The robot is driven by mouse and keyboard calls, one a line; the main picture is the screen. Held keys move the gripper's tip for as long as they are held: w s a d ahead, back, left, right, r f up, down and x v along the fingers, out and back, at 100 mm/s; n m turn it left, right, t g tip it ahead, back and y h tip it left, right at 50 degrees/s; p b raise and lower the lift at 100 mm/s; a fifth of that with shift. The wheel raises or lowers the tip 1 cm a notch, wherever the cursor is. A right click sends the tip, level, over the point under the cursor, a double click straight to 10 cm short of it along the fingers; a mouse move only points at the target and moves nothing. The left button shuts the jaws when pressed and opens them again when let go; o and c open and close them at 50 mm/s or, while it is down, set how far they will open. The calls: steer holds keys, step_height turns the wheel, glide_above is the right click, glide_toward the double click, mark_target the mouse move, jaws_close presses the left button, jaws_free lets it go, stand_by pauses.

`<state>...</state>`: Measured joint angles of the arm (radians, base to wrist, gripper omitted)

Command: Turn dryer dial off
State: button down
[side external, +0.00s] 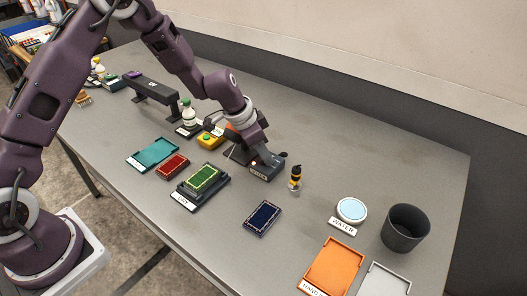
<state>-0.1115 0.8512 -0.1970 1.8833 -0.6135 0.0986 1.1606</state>
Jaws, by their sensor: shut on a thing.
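The dryer (264,172) is a small dark grey box with a pale label on its front, standing near the middle of the table. My gripper (262,153) reaches down onto the top of this box and is shut on what appears to be its dial. The dial and my fingertips are mostly hidden by the gripper and too small to make out, so the dial's setting cannot be read. A dark rounded part (283,155) sticks out at the box's right end.
A small dark-and-yellow bottle (295,179) stands close on the right. Rugs lie in front, including a green one (203,179) and a navy one (262,217). A dark bucket (404,229) stands right.

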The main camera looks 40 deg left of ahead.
steer(key=shift+n, duration=0.3)
steer(key=n+y, duration=0.1)
steer(key=n, duration=0.1)
steer(key=n+y, duration=0.1)
steer(key=n, duration=0.1)
steer(key=shift+d+t, duration=0.2)
steer(key=shift+t, duration=0.2)
steer(key=n+y, duration=0.1)
steer(key=n, duration=0.2)
steer(key=n+y, duration=0.1)
steer(key=n, duration=0.1)
steer(key=shift+d+n, duration=0.15)
steer(key=shift+n, duration=0.25)
steer(key=n+y, duration=0.1)
steer(key=n, duration=0.1)
steer(key=n+g, duration=0.1)
steer(key=n, duration=0.2)
steer(key=shift+w+d+y, duration=0.1)
steer(key=shift+y, duration=0.3)
steer(key=shift+n+g+y, duration=0.3)
steer(key=shift+n+g, duration=0.6)
steer(key=shift+n, duration=1.2)
steer(key=c, duration=1.1)
jaws_free()
